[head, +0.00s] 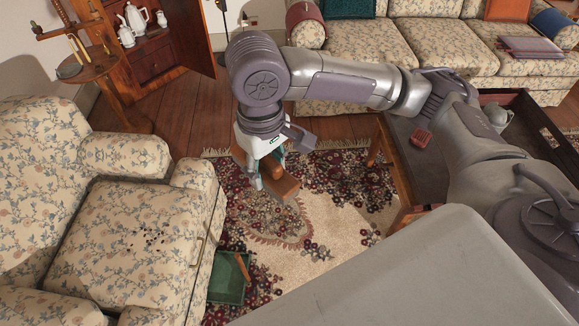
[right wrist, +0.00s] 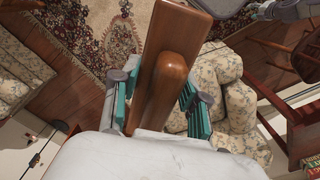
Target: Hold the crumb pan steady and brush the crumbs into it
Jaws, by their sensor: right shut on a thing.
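Dark crumbs (head: 155,238) lie scattered on the seat of the floral armchair (head: 110,255) at the left of the head view. The crumb pan (head: 227,281) is green with a brown handle and sits low beside the armchair's right side, over the rug. My right gripper (head: 271,178) is shut on a brown wooden brush (head: 288,189), held in the air above the rug, right of the armchair and apart from the crumbs and pan. In the right wrist view the brush (right wrist: 172,70) fills the space between the teal fingers; no bristles show.
A floral sofa (head: 345,58) stands at the back. A dark tray-topped table (head: 400,135) is at the right, under my right arm. A small round wooden table (head: 90,68) and a cabinet (head: 155,60) stand back left. The patterned rug (head: 325,235) is mostly clear.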

